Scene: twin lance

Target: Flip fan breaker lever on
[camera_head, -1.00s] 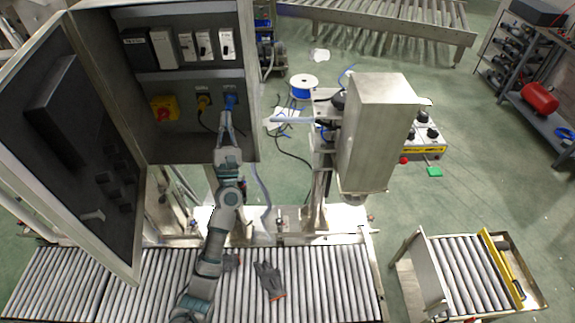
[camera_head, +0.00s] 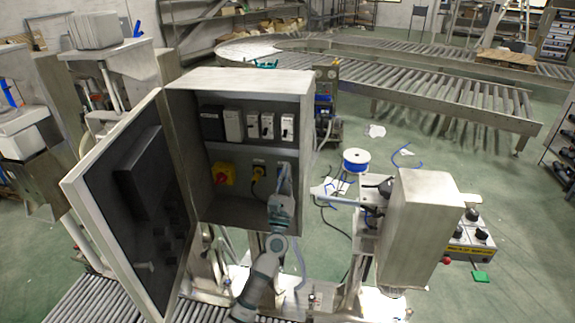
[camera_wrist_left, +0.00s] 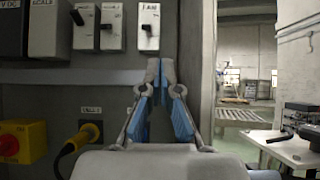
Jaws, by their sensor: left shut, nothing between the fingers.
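The fan breaker (camera_wrist_left: 148,27) is a white block labelled FAN with a dark lever (camera_wrist_left: 148,31), at the top of the left wrist view. In the head view it appears to be the rightmost white breaker (camera_head: 287,128) inside the open grey cabinet (camera_head: 240,82). My left gripper (camera_wrist_left: 160,64) is shut and empty, its tips pointing up, below and slightly right of the lever in the picture. I cannot judge its depth gap to the panel. In the head view the left gripper (camera_head: 281,182) is in front of the cabinet's lower right. My right gripper is not in view.
Other breakers (camera_wrist_left: 110,26) sit left of the fan one. A yellow and red switch (camera_head: 222,174) and a yellow plug (camera_head: 257,174) with a cable are lower left of the gripper. The cabinet door (camera_head: 140,200) stands open at left. A metal machine (camera_head: 420,225) stands at right.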

